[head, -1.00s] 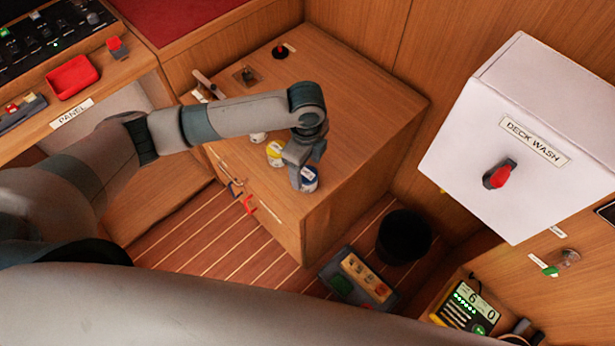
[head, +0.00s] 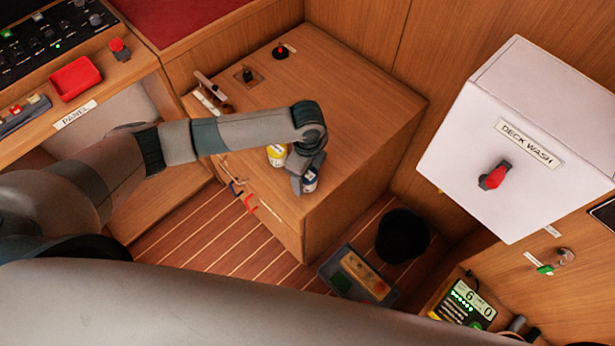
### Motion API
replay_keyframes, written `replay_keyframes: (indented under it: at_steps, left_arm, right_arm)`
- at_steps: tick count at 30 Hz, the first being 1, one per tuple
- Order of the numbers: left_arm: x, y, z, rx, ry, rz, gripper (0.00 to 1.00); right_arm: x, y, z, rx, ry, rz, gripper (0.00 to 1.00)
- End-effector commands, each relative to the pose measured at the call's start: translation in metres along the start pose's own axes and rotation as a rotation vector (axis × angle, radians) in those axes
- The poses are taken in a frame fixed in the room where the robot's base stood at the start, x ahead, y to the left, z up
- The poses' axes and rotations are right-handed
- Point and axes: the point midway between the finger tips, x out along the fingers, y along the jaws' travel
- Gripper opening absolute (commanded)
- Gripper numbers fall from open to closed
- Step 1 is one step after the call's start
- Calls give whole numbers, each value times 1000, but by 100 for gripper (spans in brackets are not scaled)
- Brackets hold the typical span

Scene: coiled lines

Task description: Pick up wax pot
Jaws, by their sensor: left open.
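A small blue-and-white pot (head: 310,181) stands near the front edge of the wooden cabinet top. I cannot read the labels, so which one is the wax pot is not clear. My left gripper (head: 302,184) is open, pointing down right at the blue pot and covering part of it. Whether the fingers touch it cannot be told. My left forearm hides part of the cabinet top behind. My right gripper is not in view.
The wooden cabinet top (head: 360,110) has free room at right and back. A black bin (head: 402,236) and a grey tray (head: 338,277) are on the floor. A white deck wash box (head: 520,140) is at right.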

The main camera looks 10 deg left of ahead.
Motion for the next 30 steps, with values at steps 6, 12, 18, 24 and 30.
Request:
replay_keyframes:
  at_steps: [6,12,18,24,30]
  left_arm:
    - [0,0,0,0,0,0,65]
    - [0,0,0,0,0,0,44]
    - [0,0,0,0,0,0,19]
    - [-1,0,0,0,1,0,19]
    - [-10,0,-1,1,2,-1,19]
  right_arm:
    - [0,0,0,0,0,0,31]
    - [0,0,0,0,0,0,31]
    - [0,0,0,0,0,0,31]
    - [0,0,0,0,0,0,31]
    - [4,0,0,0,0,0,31]
